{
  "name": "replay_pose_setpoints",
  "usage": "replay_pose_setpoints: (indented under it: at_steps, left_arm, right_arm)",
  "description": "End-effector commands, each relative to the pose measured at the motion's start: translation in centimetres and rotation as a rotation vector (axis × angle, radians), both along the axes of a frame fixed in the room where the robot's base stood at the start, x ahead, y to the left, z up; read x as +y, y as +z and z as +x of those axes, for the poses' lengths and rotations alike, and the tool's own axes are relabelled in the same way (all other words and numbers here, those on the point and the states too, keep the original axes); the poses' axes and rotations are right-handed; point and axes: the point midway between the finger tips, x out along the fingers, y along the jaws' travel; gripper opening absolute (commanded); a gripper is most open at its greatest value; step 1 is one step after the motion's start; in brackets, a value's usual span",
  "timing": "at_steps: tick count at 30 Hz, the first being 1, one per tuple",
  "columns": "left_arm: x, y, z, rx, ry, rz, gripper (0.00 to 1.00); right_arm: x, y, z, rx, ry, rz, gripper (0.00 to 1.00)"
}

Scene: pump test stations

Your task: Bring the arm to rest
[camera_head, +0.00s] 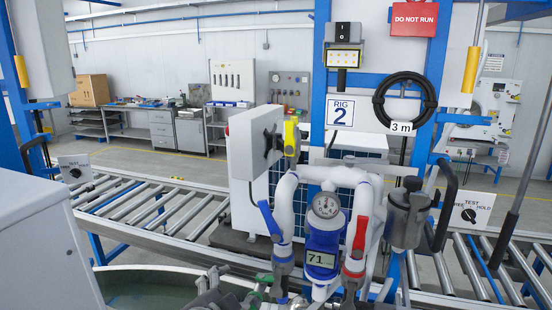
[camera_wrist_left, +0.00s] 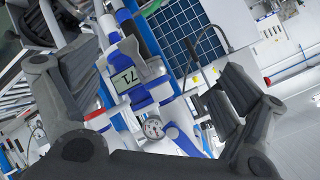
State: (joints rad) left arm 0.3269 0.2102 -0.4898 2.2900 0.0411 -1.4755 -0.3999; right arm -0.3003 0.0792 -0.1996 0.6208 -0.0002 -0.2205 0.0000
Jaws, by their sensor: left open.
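My left gripper (camera_wrist_left: 160,75) shows in the left wrist view with its two dark grey fingers spread wide apart and nothing held between them. Beyond the fingers stands the pump rig, with a blue meter (camera_wrist_left: 135,75) reading 71 and a round gauge (camera_wrist_left: 153,127). In the head view I see the same blue meter (camera_head: 322,255) and gauge (camera_head: 326,205) on white pipes. I cannot clearly make out either gripper in the head view. My right gripper is in neither view.
A blue-handled valve (camera_head: 269,220) and a red-handled valve (camera_head: 360,238) flank the meter. A grey canister (camera_head: 407,218) is at right. A roller conveyor (camera_head: 150,212) runs behind. A red DO NOT RUN sign (camera_head: 414,18) hangs above. Open floor (camera_head: 190,168) lies behind the conveyor.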

Motion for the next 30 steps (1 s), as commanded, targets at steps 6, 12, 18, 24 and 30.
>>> replay_pose_setpoints:
  at_steps: [6,12,18,24,30]
  left_arm:
    - [3.7,-9.2,-6.1,0.264,0.185,-0.149,0.94]
    - [7.2,-16.0,-13.3,0.486,0.384,-0.241,0.94]
    - [10.0,-20.0,-19.8,0.640,0.556,-0.283,0.94]
    - [12.2,-22.3,-25.4,0.756,0.697,-0.294,0.94]
    - [12.3,-28.6,-25.0,0.786,0.718,-0.288,0.94]
  right_arm:
    - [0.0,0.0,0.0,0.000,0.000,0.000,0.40]
    - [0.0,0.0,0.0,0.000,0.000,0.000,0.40]
    - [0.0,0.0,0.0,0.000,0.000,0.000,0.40]
    - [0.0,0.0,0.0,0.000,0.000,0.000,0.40]
    - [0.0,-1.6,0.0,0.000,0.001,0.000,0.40]
